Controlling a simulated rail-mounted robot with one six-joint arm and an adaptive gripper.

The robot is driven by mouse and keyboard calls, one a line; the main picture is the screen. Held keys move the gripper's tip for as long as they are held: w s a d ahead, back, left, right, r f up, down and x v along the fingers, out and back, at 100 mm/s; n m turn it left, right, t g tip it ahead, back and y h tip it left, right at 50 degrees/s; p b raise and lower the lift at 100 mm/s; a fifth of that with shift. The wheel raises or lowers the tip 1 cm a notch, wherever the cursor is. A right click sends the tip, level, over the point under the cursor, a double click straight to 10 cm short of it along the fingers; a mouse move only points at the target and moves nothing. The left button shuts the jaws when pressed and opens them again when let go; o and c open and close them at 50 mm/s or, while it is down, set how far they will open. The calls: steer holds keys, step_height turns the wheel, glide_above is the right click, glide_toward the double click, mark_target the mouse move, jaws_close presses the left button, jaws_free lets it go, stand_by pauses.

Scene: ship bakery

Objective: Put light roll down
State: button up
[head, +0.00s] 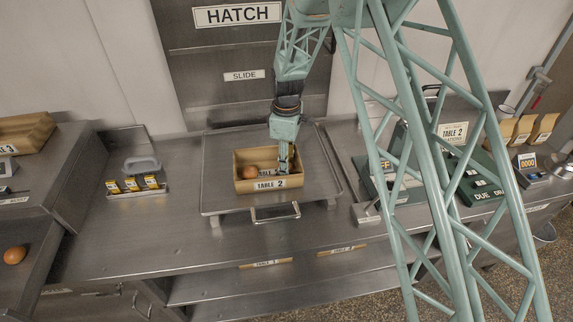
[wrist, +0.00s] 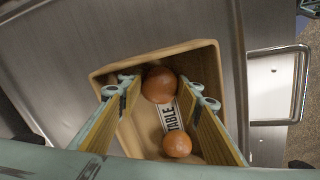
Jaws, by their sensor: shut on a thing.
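My gripper (head: 284,172) reaches down into a tan wooden box labelled TABLE 2 (head: 268,184). In the wrist view my gripper (wrist: 163,88) is shut on a round brown roll (wrist: 160,86), taken as the light roll, between its fingertips. I cannot tell whether this roll touches the box floor; in the head view the fingers hide it. A second, more orange roll (wrist: 177,145) lies in the box beside the label strip. It also shows at the box's left side in the head view (head: 249,172).
The box stands on a metal tray (head: 222,196) with a front handle (head: 275,212). Small yellow-labelled blocks (head: 131,185) stand to the left. Another roll (head: 15,255) lies on the far-left counter. Green TABLE 2 equipment (head: 455,148) is to the right.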

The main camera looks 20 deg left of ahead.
steer(key=shift+f, duration=0.3)
steer(key=o, duration=0.8)
steer(key=shift+r, duration=0.1)
step_height(320, 180, up, 12)
steer(key=shift+r+b, duration=0.1)
steer(key=shift+b, duration=0.25)
stand_by(0.4)
stand_by(0.9)
